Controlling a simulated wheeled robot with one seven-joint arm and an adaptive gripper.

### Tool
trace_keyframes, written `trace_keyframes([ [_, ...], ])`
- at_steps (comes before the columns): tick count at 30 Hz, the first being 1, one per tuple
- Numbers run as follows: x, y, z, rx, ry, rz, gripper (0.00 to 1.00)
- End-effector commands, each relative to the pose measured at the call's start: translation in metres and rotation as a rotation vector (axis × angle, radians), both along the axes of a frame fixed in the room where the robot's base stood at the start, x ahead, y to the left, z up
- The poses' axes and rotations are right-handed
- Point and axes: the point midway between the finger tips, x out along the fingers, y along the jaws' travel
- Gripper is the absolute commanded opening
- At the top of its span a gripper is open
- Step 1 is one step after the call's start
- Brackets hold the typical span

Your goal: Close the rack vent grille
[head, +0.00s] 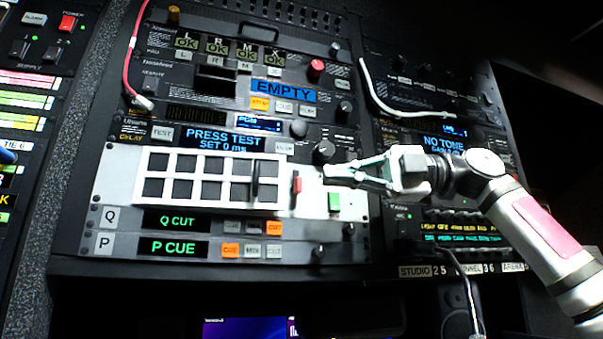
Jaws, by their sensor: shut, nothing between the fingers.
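The rack vent grille (200,177) is a white panel with two rows of dark square openings, in the middle of the rack in the head view. A dark upright bar (256,180) stands at its right part and covers some of the openings there. A red tab (297,184) and a green block (334,202) sit on the pale plate to its right. My gripper (328,175) is shut and empty, to the right of the grille and apart from it, with its fingers pointing left. It is close to the green block; I cannot tell whether it touches anything.
A black knob (323,152) sticks out just above my fingertips. A red cable (127,65) hangs at upper left and a white cable (375,95) at upper right.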

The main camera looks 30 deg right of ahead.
Motion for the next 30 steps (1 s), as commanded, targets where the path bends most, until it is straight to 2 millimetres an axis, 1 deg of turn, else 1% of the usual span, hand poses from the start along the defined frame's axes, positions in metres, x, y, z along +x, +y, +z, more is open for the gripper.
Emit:
trace_keyframes([
  [1,-0.003,-0.007,0.000,0.002,0.000,-0.001,0.00],
  [4,-0.007,-0.015,0.000,0.001,0.001,-0.001,0.00],
  [8,-0.014,-0.018,0.002,-0.003,0.002,-0.017,0.00],
  [10,-0.024,-0.015,0.005,-0.008,0.008,-0.052,0.00],
  [13,-0.046,-0.005,0.010,-0.017,0.016,-0.137,0.00],
  [16,-0.071,0.012,0.014,-0.021,0.022,-0.242,0.00],
  [18,-0.086,0.024,0.014,-0.023,0.020,-0.309,0.00],
  [21,-0.102,0.041,0.011,-0.022,0.014,-0.381,0.00],
  [25,-0.113,0.055,0.007,-0.021,0.006,-0.433,0.00],
  [28,-0.113,0.060,0.005,-0.020,0.003,-0.447,0.00],
  [30,-0.110,0.064,0.005,-0.019,0.004,-0.447,0.00],
])
